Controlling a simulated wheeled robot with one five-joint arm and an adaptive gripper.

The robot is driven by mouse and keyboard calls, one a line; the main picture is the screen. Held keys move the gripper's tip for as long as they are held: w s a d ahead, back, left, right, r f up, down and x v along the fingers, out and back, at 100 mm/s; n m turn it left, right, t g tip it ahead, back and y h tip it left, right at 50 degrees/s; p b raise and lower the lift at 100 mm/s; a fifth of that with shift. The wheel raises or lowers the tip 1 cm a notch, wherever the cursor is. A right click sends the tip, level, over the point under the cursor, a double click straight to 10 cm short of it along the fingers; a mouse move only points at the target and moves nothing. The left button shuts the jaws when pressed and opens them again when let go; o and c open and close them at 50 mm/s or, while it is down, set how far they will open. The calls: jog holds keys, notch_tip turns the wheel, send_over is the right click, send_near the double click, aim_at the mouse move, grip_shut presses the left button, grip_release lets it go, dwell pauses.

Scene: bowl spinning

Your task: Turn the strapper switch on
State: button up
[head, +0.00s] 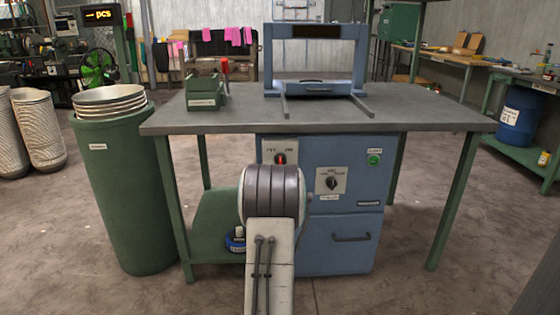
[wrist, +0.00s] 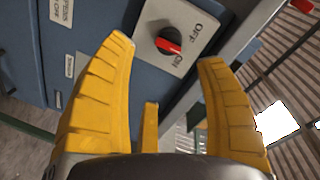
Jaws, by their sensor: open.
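I cannot tell exactly which label the red mark points at. In the head view the switch (head: 281,159) sits at the upper left of the blue strapper cabinet (head: 345,235), under the table. My arm hides my gripper there.
A second panel with a black knob (head: 332,182) and a green button (head: 374,160) are right of the switch. The grey tabletop (head: 220,118) overhangs the cabinet. A table leg (head: 170,200) and tall green bin (head: 128,200) stand left.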

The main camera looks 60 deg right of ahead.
aim_at(280, 161)
jog(key=w+d+n+b, duration=0.1)
jog(key=d+n, duration=0.1)
jog(key=n, duration=0.2)
jog(key=w+d+n+b, duration=0.1)
jog(key=w+d+n, duration=0.1)
jog(key=d+n, duration=0.1)
jog(key=w+d+n+h+b, duration=0.1)
jog(key=d+n, duration=0.2)
jog(key=n, duration=0.2)
jog(key=shift+w+r+n+t, duration=0.25)
jog(key=shift+r+n+t, duration=0.05)
jog(key=shift+b+x, duration=0.4)
jog(key=shift+x, duration=0.5)
jog(key=shift+c, duration=0.4)
jog(key=shift+r, duration=0.2)
jog(key=c, duration=1.1)
